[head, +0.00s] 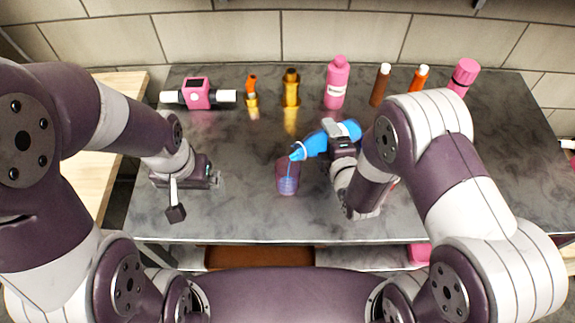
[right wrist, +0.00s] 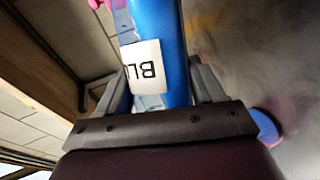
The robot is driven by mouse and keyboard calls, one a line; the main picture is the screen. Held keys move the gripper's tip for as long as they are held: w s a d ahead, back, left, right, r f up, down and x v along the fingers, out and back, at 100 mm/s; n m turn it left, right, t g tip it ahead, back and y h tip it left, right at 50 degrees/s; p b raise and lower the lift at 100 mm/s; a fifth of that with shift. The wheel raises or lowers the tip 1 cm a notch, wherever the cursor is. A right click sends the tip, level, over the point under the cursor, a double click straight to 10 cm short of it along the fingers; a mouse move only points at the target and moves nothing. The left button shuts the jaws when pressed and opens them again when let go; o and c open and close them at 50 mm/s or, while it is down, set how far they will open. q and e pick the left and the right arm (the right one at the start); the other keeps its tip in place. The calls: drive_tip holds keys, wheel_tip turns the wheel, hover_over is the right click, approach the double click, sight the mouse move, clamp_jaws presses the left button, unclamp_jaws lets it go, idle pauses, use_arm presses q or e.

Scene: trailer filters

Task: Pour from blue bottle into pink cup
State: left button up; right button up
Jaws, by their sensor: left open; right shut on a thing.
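The blue bottle (head: 314,144) is tipped over above the counter, its mouth pointing left and down. My right gripper (head: 340,138) is shut around its body. In the right wrist view the bottle (right wrist: 158,30) lies between the fingers, with a white label partly reading "BLU". The translucent pink cup (head: 288,185) stands upright just below and left of the mouth. A thin blue stream runs from the mouth into it, and blue liquid shows inside. My left gripper (head: 194,196) is open and empty over the counter, left of the cup.
The counter between left gripper and cup is clear.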

drive_tip(key=shift+a+r+n+t, duration=0.1)
drive_tip(key=shift+r+n+t, duration=0.3)
drive_tip(key=shift+r+n, duration=0.15)
idle(2.3)
